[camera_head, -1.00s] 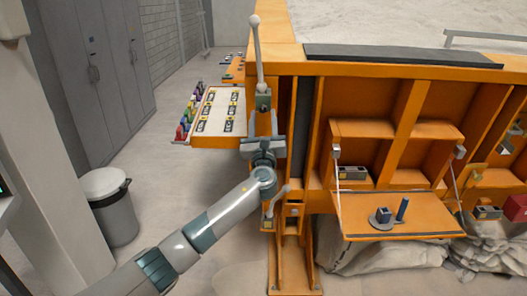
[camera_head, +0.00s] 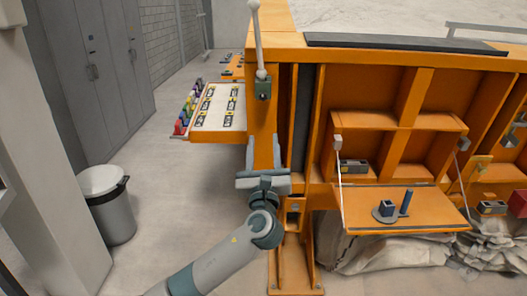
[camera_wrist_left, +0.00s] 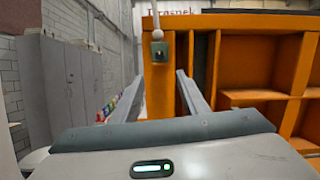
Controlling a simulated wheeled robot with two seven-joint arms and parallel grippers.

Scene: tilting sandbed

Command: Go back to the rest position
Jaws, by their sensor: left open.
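My left gripper (camera_head: 263,152) is open and empty, its two fingers pointing up in front of the orange post at the left end of the sandbed frame (camera_head: 285,68). It sits below the upper lever (camera_head: 257,40), apart from it in the picture. That lever is upright with a pale ball knob and a green-grey base. In the left wrist view both fingers (camera_wrist_left: 160,92) stand spread with nothing between them, and the lever (camera_wrist_left: 157,28) shows beyond them. My right gripper is not in view.
A fold-down orange shelf (camera_head: 440,213) holds a dark blue block (camera_head: 386,207) on a round base and a blue cylinder (camera_head: 406,202). A side tray (camera_head: 217,137) carries labelled cards. A grey bin (camera_head: 108,205) stands left. Floor between bin and frame is clear.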

